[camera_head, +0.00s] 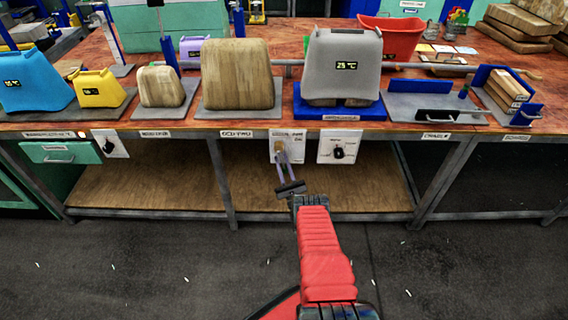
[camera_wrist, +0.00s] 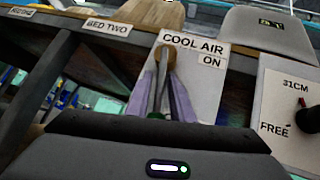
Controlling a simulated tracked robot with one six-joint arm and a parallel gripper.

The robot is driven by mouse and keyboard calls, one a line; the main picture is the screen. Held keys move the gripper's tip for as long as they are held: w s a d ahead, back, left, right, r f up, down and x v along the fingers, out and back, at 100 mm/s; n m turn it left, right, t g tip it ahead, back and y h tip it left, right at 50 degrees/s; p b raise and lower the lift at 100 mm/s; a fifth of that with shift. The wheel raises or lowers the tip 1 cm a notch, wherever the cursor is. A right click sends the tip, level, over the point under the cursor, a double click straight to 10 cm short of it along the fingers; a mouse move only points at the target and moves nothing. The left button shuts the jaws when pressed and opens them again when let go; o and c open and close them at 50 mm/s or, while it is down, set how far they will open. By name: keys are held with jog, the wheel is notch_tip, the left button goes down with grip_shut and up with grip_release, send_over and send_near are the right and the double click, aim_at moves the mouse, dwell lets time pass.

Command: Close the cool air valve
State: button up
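The cool air valve is on a white plate (camera_wrist: 208,88) labelled "COOL AIR" and "ON" in the wrist view. Its brass-coloured pivot (camera_wrist: 167,54) is near the top, and a grey metal lever (camera_wrist: 158,88) with a dark green end hangs down from it. In the head view the plate (camera_head: 294,138) hangs on the bench front. My gripper (camera_head: 284,160) reaches up to it. Its two purple fingers stand apart, one on each side of the lever, and look open. Whether either finger touches the lever is unclear.
A second white plate (camera_head: 351,139) with a black knob hangs close on the right. The grey press (camera_head: 342,66), reading about 25 °C, stands on the bench above. A wooden shelf (camera_head: 325,190) lies below, and bench legs flank the space.

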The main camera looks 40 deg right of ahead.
jog(key=shift+o, duration=0.8)
jog(key=shift+s+f, duration=0.1)
jog(key=v, duration=0.7)
jog(key=shift+s+f, duration=0.15)
jog(key=shift+f, duration=0.05)
